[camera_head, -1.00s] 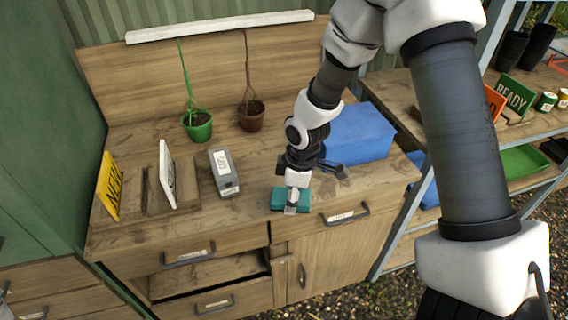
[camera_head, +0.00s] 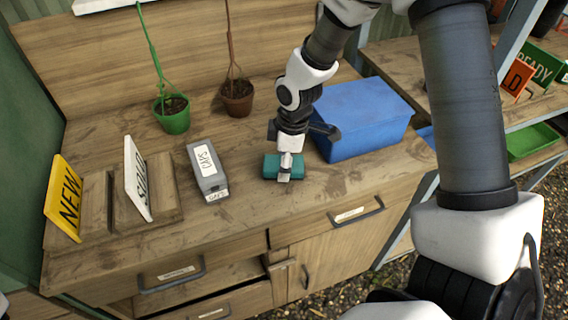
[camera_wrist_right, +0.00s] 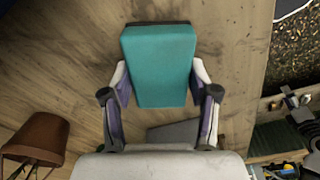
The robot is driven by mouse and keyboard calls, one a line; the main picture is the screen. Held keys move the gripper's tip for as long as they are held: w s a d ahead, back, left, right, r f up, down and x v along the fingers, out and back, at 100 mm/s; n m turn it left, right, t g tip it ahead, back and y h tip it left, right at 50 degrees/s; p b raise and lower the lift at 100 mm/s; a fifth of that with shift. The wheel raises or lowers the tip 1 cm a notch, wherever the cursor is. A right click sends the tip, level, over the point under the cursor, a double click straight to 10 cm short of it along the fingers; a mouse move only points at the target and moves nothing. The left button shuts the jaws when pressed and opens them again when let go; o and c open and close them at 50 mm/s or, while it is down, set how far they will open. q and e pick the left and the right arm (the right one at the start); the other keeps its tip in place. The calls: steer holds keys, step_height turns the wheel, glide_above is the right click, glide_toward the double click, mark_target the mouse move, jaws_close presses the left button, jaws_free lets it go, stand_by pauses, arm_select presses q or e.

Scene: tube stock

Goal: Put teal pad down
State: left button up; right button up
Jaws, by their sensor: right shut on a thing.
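The teal pad (camera_head: 271,167) is a small block at the front middle of the workbench (camera_head: 240,212), left of the blue bin. My right gripper (camera_head: 285,172) is shut on it, with the fingers on its two sides. The right wrist view shows the pad (camera_wrist_right: 160,62) between the fingertips of the right gripper (camera_wrist_right: 160,88), over the wooden top. The pad is on or just above the bench; I cannot tell whether it touches. My left gripper is not in view.
A blue bin (camera_head: 362,115) stands just right of the pad. A grey caps box (camera_head: 208,170) lies to its left. Green (camera_head: 173,115) and brown (camera_head: 237,98) plant pots stand behind. NEW (camera_head: 66,198) and white (camera_head: 137,178) signs stand left. Bare wood lies between box and pad.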

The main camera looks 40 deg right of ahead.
steer(key=shift+s+f, duration=0.1)
steer(key=o, duration=1)
steer(key=shift+c, duration=0.2)
steer(key=shift+o, duration=1.1)
step_height(320, 180, up, 12)
steer(key=d, duration=0.1)
steer(key=shift+s, duration=0.35)
steer(key=shift+d, duration=0.1)
